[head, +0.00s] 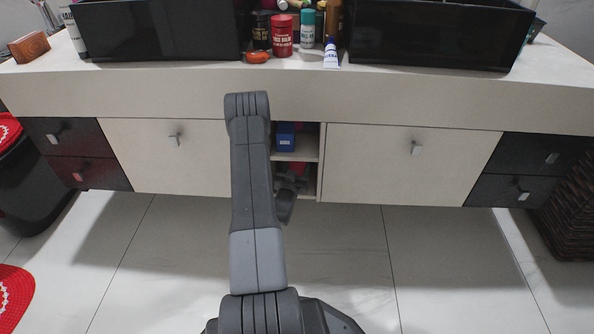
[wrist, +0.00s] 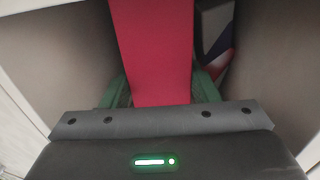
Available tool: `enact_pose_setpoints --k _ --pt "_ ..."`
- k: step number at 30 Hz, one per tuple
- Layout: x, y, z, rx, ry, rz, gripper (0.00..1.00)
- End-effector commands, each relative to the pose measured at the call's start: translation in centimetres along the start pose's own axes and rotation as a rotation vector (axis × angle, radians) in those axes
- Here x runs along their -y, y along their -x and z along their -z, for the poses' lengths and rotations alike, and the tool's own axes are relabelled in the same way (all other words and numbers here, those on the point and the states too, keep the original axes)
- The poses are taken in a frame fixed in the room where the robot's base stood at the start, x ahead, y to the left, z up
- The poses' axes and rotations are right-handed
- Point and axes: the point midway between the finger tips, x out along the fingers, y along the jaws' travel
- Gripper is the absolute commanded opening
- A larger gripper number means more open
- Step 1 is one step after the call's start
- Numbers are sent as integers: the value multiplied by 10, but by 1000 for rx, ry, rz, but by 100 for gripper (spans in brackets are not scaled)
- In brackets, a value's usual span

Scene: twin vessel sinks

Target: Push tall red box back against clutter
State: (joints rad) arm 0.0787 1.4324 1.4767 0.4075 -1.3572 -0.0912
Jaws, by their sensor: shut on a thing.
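The tall red box (wrist: 152,50) fills the middle of the wrist view, inside a narrow cubby with pale walls on both sides. My gripper (wrist: 161,90) is shut on it, with a green fingertip at each side of its lower part. In the head view my gripper is at the lower cubby opening, mostly hidden behind my arm. A dark grey, white and red-blue item (wrist: 217,35), part of the clutter, shows to the right of the box. What lies directly behind the box is hidden.
A blue box (head: 286,136) sits on the cubby's upper shelf (head: 300,156). Closed cabinet doors (head: 400,165) flank the opening. Above, the counter (head: 420,95) holds two black basins (head: 440,30) with bottles and a red jar (head: 282,35) between them. The floor in front is clear.

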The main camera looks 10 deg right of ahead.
Motion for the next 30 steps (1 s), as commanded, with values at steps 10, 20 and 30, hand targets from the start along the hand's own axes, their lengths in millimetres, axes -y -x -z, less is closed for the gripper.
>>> enact_pose_setpoints --k 10,20,30 --pt "0 0 0 1 0 0 80" --pt "0 22 -1 4 2 1 80" --pt "1 93 -1 5 3 3 80"
